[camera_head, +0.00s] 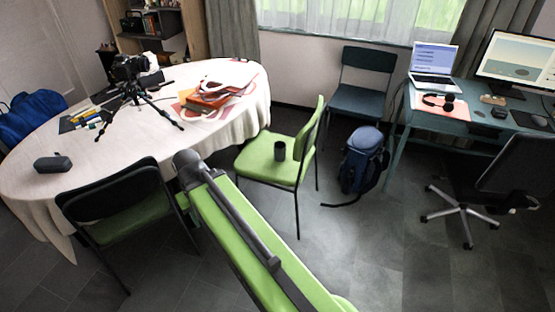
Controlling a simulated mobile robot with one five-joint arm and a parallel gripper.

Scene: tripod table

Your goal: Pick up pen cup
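A dark cylindrical cup (279,151), which looks like the pen cup, stands upright on the seat of the green chair (262,166). No pens show sticking out of it. My green and grey arm reaches up from the bottom middle to a dark rounded joint at the near edge of the oval table. My gripper cannot be made out beyond that joint. The arm is left of the cup and apart from it in the picture.
The oval table (45,187) with a white cloth holds a camera on a tripod (132,80), pens, books (212,95) and a dark case (53,163). A black-backed chair (115,200) stands in front. A blue backpack (363,160) is right of the green chair. Grey floor (370,250) is clear at lower right.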

